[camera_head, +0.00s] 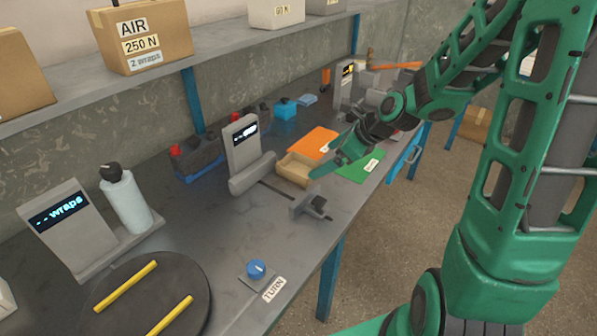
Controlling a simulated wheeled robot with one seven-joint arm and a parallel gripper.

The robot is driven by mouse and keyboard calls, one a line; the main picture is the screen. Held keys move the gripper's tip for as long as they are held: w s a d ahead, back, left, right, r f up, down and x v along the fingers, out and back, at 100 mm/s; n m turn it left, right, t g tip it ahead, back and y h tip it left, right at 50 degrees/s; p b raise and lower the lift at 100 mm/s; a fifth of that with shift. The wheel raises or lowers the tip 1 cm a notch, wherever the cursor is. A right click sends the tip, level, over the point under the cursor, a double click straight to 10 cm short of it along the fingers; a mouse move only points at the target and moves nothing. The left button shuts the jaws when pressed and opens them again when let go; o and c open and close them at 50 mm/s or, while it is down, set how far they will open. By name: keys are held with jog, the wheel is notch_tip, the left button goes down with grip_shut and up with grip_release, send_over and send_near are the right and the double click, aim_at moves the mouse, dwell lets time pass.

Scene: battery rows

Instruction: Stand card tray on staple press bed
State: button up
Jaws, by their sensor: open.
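A small tan open tray (293,170), which looks like the card tray, sits on the grey bench (205,222) beside the orange mat. My gripper (330,160) is just right of the tray, low over the bench. Its green fingers are open, and one overlaps the tray's right side in this view. I cannot tell whether it touches the tray. A grey upright device with a small screen (241,145) stands left of the tray. Another grey device with a screen (345,82) stands at the far end, partly hidden by my arm. I cannot tell which is the staple press.
An orange mat (314,141) and a green mat (373,167) lie near my gripper. A grey clamp-like part (308,206), a blue knob (256,269) and a dark turntable (150,296) with yellow bars are nearer. Boxes stand on the shelf (230,61). Bare bench lies left of the clamp.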

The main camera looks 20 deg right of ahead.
jog(key=w+a+m, duration=0.1)
jog(key=w+m, duration=0.1)
send_near(289, 168)
jog(key=shift+t+y, duration=0.3)
jog(key=shift+y, duration=0.1)
jog(key=shift+s+d+f+x, duration=0.1)
jog(key=shift+d+f+x, duration=0.05)
jog(key=shift+x, duration=0.75)
jog(key=shift+s+d+f+x, duration=0.1)
jog(key=shift+d+x, duration=0.05)
jog(key=shift+x, duration=0.7)
jog(key=shift+d+f+x, duration=0.1)
jog(key=shift+f+x, duration=0.05)
jog(key=shift+x, duration=0.75)
jog(key=c, duration=1.2)
jog(key=shift+r, duration=0.2)
